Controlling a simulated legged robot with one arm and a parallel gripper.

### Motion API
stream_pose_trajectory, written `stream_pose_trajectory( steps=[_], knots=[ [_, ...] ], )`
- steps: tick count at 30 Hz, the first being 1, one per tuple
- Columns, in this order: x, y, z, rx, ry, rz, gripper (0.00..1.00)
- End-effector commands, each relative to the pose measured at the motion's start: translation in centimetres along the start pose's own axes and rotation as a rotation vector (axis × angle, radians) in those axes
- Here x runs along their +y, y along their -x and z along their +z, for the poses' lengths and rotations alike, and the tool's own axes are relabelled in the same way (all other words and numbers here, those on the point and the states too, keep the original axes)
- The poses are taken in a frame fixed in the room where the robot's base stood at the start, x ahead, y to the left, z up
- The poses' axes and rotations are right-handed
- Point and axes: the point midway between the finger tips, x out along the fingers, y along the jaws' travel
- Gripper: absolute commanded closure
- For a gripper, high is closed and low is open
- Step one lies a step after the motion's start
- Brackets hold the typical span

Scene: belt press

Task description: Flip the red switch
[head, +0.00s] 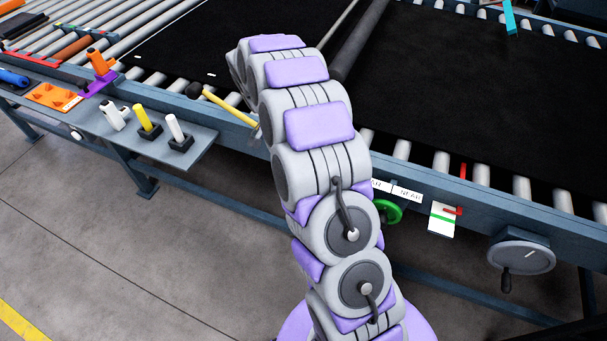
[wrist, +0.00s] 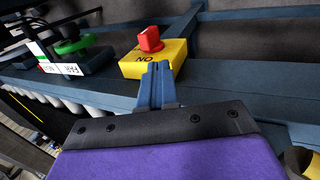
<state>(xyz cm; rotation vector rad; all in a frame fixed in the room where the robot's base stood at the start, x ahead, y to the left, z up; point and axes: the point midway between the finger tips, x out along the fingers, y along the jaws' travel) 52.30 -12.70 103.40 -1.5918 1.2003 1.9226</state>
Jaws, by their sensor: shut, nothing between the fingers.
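In the wrist view, the red switch (wrist: 150,39) is a knob standing on top of a yellow box (wrist: 150,62), whose black lettering appears upside down. My gripper (wrist: 158,68) is shut and empty. Its blue fingers point at the front face of the yellow box, just below the switch and slightly to its right. I cannot tell whether the fingertips touch the box. In the head view, my arm hides the gripper, the yellow box and the switch.
A green handwheel (head: 388,212) and a white card with a green stripe (head: 442,218) sit on the frame beside my arm. A grey crank wheel (head: 522,256) is at right. The black belt (head: 480,90) lies behind.

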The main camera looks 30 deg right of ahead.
Motion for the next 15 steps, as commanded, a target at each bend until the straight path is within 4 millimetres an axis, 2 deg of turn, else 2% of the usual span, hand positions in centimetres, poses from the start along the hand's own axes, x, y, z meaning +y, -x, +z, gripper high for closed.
stream_pose_trajectory(
  steps=[8, 11, 15],
  knots=[
    [0.0, -0.2, 0.1, -0.001, 0.002, 0.001, 1.0],
    [0.1, -1.1, 0.1, -0.003, 0.003, 0.004, 1.0],
    [0.0, -3.3, 0.1, -0.003, 0.004, 0.003, 1.0]
  ],
)
